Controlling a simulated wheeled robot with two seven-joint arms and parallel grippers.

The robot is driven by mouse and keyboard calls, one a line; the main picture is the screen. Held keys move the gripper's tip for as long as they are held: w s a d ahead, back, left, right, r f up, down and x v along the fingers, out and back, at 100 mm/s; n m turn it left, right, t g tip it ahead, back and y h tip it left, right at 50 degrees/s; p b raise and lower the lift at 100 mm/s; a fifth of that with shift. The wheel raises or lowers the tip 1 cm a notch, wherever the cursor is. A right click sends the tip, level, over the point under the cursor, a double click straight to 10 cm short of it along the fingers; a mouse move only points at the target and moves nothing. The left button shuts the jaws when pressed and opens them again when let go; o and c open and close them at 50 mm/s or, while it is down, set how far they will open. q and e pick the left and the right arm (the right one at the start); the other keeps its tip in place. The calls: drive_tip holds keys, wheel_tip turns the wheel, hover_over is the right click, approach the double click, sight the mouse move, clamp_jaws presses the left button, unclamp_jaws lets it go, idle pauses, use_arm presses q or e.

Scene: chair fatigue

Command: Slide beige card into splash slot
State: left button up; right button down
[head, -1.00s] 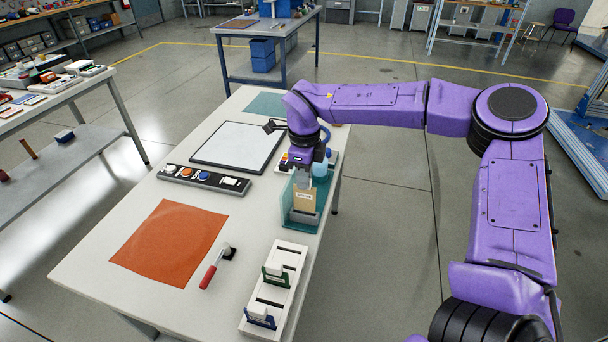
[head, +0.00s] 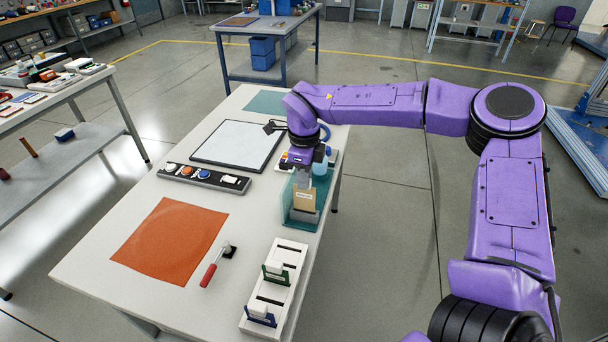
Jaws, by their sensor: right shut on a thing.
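The beige card (head: 304,199) stands upright, with a small white label near its middle. My right gripper (head: 303,180) points down and is shut on the card's upper end. The card is at the teal-walled slot holder (head: 287,204), the likely splash slot, and its lower end meets the holder's grey block (head: 304,218). How deep the card sits in the slot cannot be told. My left gripper is not in view.
On the white table (head: 150,210) are a white rack (head: 287,260) with several slots, a red-handled tool (head: 213,270), an orange mat (head: 170,240), a switch bar (head: 203,177) and a framed white board (head: 238,144). Bottles stand behind the holder.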

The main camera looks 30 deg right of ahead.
drive_tip(key=shift+f+b, duration=0.85)
drive_tip(key=shift+f, duration=0.9)
drive_tip(key=c, duration=1)
unclamp_jaws()
wheel_tip(320, 180, up, 11)
drive_tip(key=shift+f+b, duration=0.2)
drive_tip(key=shift+b, duration=0.5)
drive_tip(key=shift+r, duration=0.1)
